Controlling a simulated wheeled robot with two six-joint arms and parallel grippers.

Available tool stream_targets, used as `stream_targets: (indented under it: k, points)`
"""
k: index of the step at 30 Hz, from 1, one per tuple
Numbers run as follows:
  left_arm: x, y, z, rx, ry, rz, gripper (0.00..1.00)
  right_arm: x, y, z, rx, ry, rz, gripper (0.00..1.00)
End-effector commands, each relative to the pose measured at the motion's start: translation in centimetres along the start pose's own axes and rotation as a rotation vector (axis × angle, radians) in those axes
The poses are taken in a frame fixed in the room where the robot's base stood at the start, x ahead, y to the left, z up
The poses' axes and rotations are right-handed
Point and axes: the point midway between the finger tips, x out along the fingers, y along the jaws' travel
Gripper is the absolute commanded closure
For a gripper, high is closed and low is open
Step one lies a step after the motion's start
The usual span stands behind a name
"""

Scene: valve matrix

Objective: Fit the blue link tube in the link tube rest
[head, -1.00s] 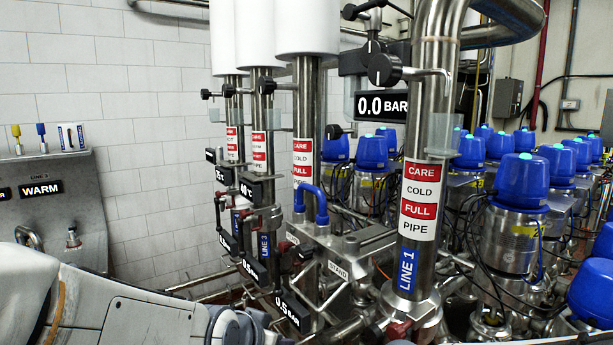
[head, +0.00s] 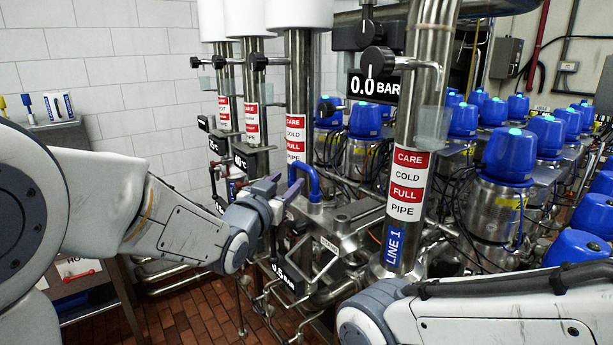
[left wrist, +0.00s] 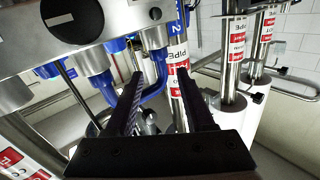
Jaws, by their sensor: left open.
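The blue link tube (head: 313,181) is an upside-down U, standing on steel pipework at the middle of the head view. In the left wrist view a blue curved tube (left wrist: 157,82) shows beyond and between the fingers. My left gripper (head: 281,188) is open just left of the tube, its fingers pointing toward it. The left wrist view shows the two dark fingers (left wrist: 165,103) apart, with nothing clearly held. I cannot tell for sure which part is the link tube rest. My right arm shows at the lower right, but its gripper is out of view.
A steel frame with a STAND label (head: 330,245) is below the tube. A thick LINE 1 pipe (head: 408,180) rises close on the right, and thinner upright pipes (head: 251,110) stand behind left. Blue-capped valves (head: 509,155) crowd the right. A steel panel stands far left.

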Motion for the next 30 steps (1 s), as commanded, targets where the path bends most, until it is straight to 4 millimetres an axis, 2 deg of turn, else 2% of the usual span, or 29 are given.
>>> stream_targets:
  k: [12, 22, 23, 24, 27, 30]
  points:
    - [4.5, -0.2, 0.2, -0.001, -0.002, 0.001, 0.47, -3.5, -0.2, -0.2, -0.002, 0.000, 0.000, 0.29]
    - [5.2, -0.2, 0.5, 0.000, 0.000, 0.000, 0.47, -3.6, -0.3, -0.2, -0.003, 0.000, 0.000, 0.29]
    - [5.2, -0.2, 0.5, 0.000, 0.000, 0.000, 0.50, -3.6, -0.3, -0.2, -0.003, 0.000, 0.000, 0.29]
    - [5.2, -0.1, 0.5, 0.000, 0.000, 0.000, 0.66, -3.6, -0.3, -0.2, -0.003, 0.000, 0.000, 0.29]
    - [5.2, -0.1, 0.5, 0.000, -0.001, 0.001, 1.00, -3.6, -0.3, -0.2, -0.003, 0.000, 0.000, 0.29]
    - [5.2, -0.1, 0.5, 0.000, -0.001, 0.001, 1.00, -3.6, -0.3, -0.2, -0.003, 0.000, 0.000, 0.29]
